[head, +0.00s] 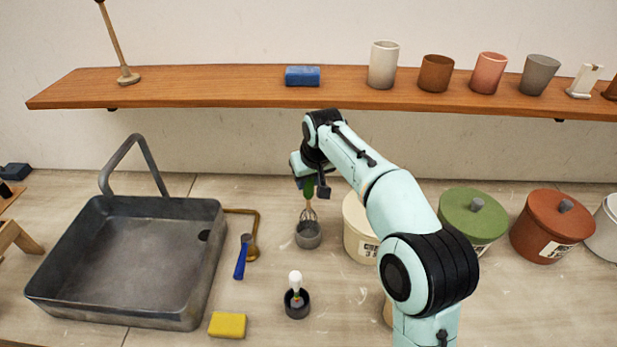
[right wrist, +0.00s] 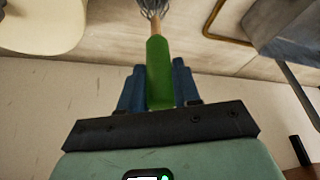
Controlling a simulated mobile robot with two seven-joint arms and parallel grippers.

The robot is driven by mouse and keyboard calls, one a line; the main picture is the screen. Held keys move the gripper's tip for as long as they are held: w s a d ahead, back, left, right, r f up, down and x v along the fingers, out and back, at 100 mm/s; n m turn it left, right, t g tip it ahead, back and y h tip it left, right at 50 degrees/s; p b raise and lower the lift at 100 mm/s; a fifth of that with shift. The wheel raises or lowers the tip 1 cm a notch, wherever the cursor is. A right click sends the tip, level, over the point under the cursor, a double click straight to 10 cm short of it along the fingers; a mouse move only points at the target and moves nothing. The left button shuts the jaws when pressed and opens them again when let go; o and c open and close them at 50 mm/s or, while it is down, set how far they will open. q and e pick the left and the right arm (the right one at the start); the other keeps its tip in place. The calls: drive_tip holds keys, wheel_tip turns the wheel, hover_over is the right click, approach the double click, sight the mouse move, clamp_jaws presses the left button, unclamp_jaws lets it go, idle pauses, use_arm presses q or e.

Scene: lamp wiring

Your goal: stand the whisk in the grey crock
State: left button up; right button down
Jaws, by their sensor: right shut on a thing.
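The whisk has a green handle (right wrist: 158,62), a tan neck and thin wires (head: 308,215). My right gripper (head: 312,189) is shut on the green handle, and the right wrist view shows its blue fingers on both sides of it (right wrist: 159,90). The whisk hangs roughly upright, wires down. The grey crock (head: 308,238) stands on the counter directly below the wires. The wire ends overlap its rim in the head view; I cannot tell whether they are inside or just above. My left gripper is not in view.
A cream canister (head: 357,232) stands close right of the crock, partly behind my arm. A dark pot (head: 297,309) holding a white-topped brush is nearer. A blue-handled tool (head: 241,262), yellow sponge (head: 228,325) and grey sink (head: 130,315) lie left. A wooden shelf (head: 210,92) runs above.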

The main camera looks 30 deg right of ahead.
sight(309, 193)
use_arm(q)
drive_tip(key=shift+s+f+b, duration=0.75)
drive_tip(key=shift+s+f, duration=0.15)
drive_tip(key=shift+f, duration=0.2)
use_arm(e)
drive_tip(key=shift+f, duration=1.9)
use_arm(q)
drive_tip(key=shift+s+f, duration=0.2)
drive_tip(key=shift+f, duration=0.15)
use_arm(e)
drive_tip(key=shift+f, duration=0.65)
drive_tip(key=c, duration=0.7)
unclamp_jaws()
drive_tip(key=shift+r, duration=0.1)
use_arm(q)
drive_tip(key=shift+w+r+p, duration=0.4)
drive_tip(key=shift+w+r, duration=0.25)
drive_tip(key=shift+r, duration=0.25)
use_arm(e)
drive_tip(key=v, duration=1.3)
drive_tip(key=shift+r, duration=0.15)
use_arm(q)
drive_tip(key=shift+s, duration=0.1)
